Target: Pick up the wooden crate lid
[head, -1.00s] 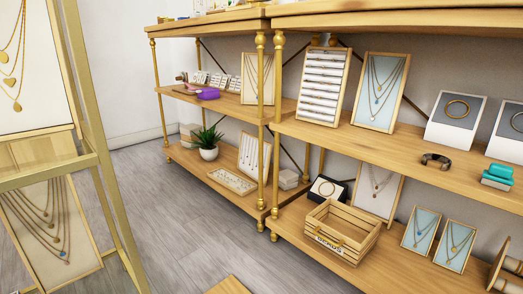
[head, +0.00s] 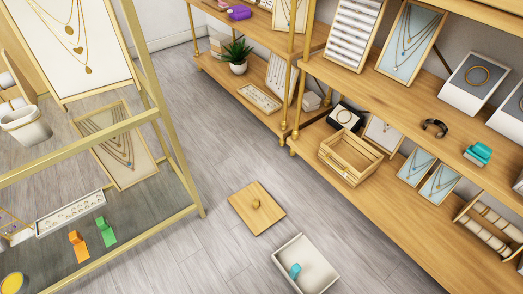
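The wooden crate lid (head: 249,215) is a flat, light wooden square with a small round knob on top. It lies on the grey floor, knob up, near the middle of the head view. The open wooden crate (head: 350,157) stands on the lower shelf of the right-hand unit, apart from the lid. Neither of my grippers is in view.
A white tray (head: 321,271) with a small teal item (head: 295,271) lies on the floor right of the lid. A gold-framed glass display (head: 178,150) stands on the left. Wooden shelves (head: 450,228) run along the right. Grey floor (head: 190,255) is clear around the lid.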

